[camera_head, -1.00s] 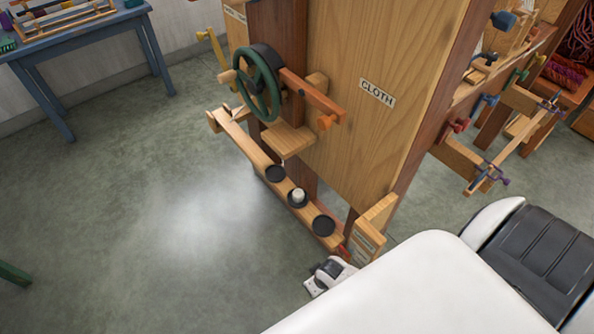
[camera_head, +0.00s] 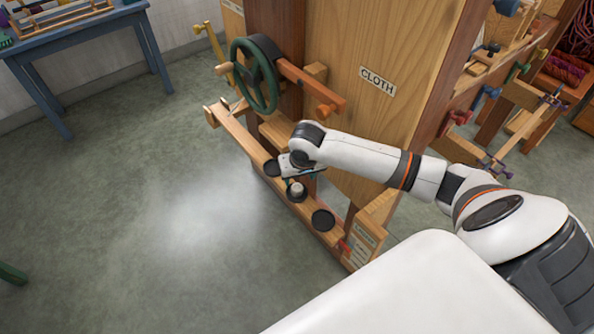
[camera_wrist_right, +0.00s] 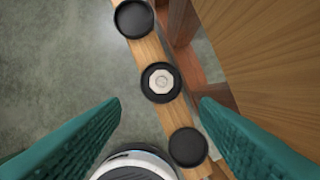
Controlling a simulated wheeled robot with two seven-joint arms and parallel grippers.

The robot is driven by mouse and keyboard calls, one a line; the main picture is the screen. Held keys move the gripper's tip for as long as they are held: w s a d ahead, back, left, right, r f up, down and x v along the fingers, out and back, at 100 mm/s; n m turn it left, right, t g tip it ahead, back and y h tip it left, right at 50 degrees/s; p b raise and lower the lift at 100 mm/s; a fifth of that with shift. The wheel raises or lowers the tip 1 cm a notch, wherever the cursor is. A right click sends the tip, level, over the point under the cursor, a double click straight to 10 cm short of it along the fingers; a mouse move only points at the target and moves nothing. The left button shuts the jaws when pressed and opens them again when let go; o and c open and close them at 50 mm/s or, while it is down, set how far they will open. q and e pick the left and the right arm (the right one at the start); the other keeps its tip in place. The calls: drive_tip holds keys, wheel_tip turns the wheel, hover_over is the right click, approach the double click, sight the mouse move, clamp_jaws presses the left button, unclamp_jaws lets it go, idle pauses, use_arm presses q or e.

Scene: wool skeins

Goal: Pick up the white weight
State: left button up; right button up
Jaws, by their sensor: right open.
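The white weight (camera_head: 297,188) is small and sits in the middle of three black dishes on a wooden beam. In the right wrist view the weight (camera_wrist_right: 161,82) is pale and eight-sided, with a round centre, inside its dark dish (camera_wrist_right: 148,92). My right gripper (camera_head: 300,172) is over the beam, close to the weight. In the wrist view my right gripper's teal fingers (camera_wrist_right: 160,103) are wide apart, with nothing between them, and the weight shows just beyond the gap. My left gripper is not in view.
Black dishes lie on either side, one nearer (camera_head: 323,220) and one farther (camera_head: 272,168). A wooden cabinet marked CLOTH (camera_head: 377,82) rises right beside the beam (camera_head: 234,134). A green handwheel (camera_head: 238,75) stands above its far end.

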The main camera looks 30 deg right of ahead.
sight(297, 187)
drive_tip(key=x, duration=0.6)
drive_tip(key=b+x, duration=0.1)
drive_tip(key=x, duration=0.2)
drive_tip(key=shift+w+d+f, duration=0.1)
drive_tip(key=shift+w+d, duration=0.1)
drive_tip(key=shift+w, duration=0.2)
drive_tip(key=shift+c, duration=0.3)
drive_tip(key=c, duration=1.1)
drive_tip(key=shift+c, duration=0.2)
